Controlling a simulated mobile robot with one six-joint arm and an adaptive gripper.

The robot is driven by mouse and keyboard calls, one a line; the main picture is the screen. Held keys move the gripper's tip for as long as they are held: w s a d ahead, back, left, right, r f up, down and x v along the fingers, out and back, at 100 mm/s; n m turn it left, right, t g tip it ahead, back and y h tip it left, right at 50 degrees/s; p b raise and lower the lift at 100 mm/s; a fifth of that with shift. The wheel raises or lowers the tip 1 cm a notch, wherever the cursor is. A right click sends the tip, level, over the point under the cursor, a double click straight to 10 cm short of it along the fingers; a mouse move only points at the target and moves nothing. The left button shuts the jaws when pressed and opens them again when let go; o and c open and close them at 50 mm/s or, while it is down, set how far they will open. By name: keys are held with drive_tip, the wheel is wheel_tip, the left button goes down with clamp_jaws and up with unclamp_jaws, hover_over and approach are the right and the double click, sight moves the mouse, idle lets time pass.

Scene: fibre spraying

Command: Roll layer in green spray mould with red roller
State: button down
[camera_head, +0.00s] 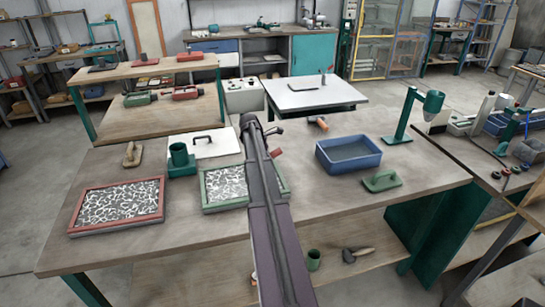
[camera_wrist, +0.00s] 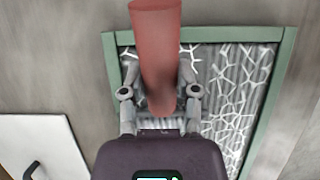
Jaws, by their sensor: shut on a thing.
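The green spray mould (camera_wrist: 240,34) lies flat on the workbench, and in the head view (camera_head: 204,192) my arm covers part of its right side. A layer of white, web-like fibre strands (camera_wrist: 226,85) lies in it over a grey striped ground. The strands look sparser toward the left in the wrist view. My gripper (camera_wrist: 158,85) is shut on the red roller (camera_wrist: 157,40), which is over the mould's left part in the wrist view. Whether the roller touches the layer I cannot tell. A red end (camera_head: 277,153) shows beside my arm in the head view.
A red-framed mould (camera_head: 118,226) with similar strands lies to the left. To the right are a blue tub (camera_head: 322,165), a green-handled float (camera_head: 382,181) and a green stand (camera_head: 402,115).

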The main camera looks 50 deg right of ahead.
drive_tip(key=shift+w+a, duration=0.25)
drive_tip(key=shift+a, duration=0.2)
drive_tip(key=shift+w+a, duration=0.1)
drive_tip(key=shift+a, duration=0.05)
drive_tip(key=shift+w+a+f, duration=0.1)
drive_tip(key=shift+w+a, duration=0.35)
drive_tip(key=shift+a, duration=0.35)
drive_tip(key=shift+w+a, duration=0.45)
drive_tip(key=shift+a, duration=0.35)
drive_tip(key=shift+w+a, duration=0.1)
drive_tip(key=shift+w+a, duration=0.5)
drive_tip(key=shift+a, duration=0.25)
drive_tip(key=shift+w+a, duration=0.45)
drive_tip(key=shift+a, duration=0.3)
drive_tip(key=shift+w+a, duration=0.1)
drive_tip(key=shift+w+a, duration=0.5)
drive_tip(key=shift+a, duration=0.3)
drive_tip(key=shift+w+a, duration=0.45)
drive_tip(key=shift+a, duration=0.35)
drive_tip(key=shift+a, duration=0.1)
